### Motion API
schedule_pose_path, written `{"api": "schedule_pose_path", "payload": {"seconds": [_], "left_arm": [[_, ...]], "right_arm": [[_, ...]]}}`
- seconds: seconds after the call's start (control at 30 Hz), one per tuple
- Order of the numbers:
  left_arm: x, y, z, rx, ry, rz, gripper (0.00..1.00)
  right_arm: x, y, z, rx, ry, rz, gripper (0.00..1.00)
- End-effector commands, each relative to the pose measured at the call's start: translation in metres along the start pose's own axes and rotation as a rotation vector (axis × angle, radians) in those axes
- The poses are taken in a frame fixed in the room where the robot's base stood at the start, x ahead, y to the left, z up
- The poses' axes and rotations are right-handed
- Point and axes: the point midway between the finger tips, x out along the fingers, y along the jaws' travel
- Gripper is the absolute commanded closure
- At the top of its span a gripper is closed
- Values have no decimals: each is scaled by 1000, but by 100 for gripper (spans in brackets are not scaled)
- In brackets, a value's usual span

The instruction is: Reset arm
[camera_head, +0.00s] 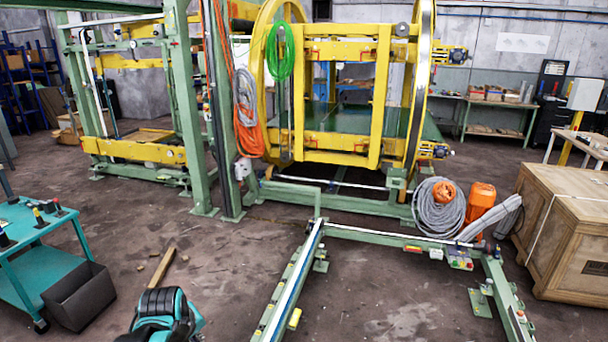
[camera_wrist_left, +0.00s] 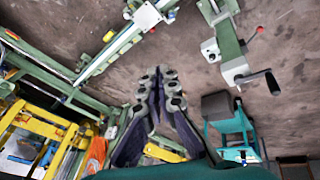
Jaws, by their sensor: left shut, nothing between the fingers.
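My left gripper (camera_wrist_left: 157,74) shows in the left wrist view, with its two dark fingers close together and nothing between them. It points out over the bare floor and touches nothing that I can see. In the head view, a black and teal part of my left arm shows at the bottom edge, left of the middle; the fingers cannot be made out there. My right gripper is in neither view. The large yellow ring inverter (camera_head: 384,95) stands at the back middle of the head view, apart from my arm.
A green floor frame (camera_head: 292,285) lies just right of my arm. A teal cart (camera_head: 40,268) with a dark bin (camera_head: 80,297) stands left. A wooden crate (camera_head: 565,235) and a grey hose coil (camera_head: 437,210) are right. A wooden plank (camera_head: 162,266) lies on the floor beyond my arm.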

Motion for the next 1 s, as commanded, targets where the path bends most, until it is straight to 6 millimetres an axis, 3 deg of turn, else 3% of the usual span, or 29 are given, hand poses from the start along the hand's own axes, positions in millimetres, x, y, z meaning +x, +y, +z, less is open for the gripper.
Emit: {"api": "schedule_pose_path", "payload": {"seconds": [0.03,0.2,0.43,0.6,1.0], "left_arm": [[-15,-2,18,81,13,19,100],[-49,-10,68,368,71,80,100],[-67,-27,121,674,148,135,100],[-68,-33,136,775,178,150,100],[-69,-34,138,788,182,152,100]], "right_arm": [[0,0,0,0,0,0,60],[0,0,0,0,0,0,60],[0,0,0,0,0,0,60],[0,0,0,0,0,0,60],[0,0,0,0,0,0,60]]}}
